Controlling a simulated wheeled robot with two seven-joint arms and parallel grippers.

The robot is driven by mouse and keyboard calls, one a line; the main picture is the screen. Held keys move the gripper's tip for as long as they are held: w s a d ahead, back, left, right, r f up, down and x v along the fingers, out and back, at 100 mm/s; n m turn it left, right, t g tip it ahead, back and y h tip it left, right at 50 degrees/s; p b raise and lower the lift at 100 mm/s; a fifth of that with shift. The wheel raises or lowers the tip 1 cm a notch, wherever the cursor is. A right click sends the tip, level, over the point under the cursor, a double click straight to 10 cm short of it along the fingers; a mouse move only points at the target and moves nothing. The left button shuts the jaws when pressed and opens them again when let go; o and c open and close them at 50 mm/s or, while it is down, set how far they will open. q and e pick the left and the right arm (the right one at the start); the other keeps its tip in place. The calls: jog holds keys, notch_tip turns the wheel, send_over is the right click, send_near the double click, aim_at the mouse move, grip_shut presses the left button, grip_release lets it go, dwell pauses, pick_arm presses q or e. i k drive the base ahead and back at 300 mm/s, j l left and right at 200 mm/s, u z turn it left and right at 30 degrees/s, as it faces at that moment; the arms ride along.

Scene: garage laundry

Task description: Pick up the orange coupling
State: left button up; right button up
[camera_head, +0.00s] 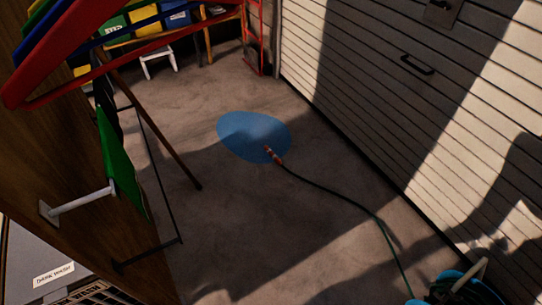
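A small orange-red coupling (273,155) lies on the floor at the end of a dark green hose (340,197). It is at the lower right part of a flat blue puddle-like patch (250,132), near the middle of the view. The coupling is small here, so its fine shape is hard to make out. Neither of my grippers shows in the head view.
The hose runs to a blue and green reel (465,290) at the bottom right. A slatted door (430,110) lines the right. At the left are a wooden panel (60,165), hanging coloured hangers (70,50) and a drying rack. The concrete floor around the patch is mostly clear.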

aim_at(274, 157)
jog(key=z, duration=2.4)
jog(key=u, duration=2.75)
jog(key=i+l+u, duration=0.75)
jog(key=l+u, duration=0.2)
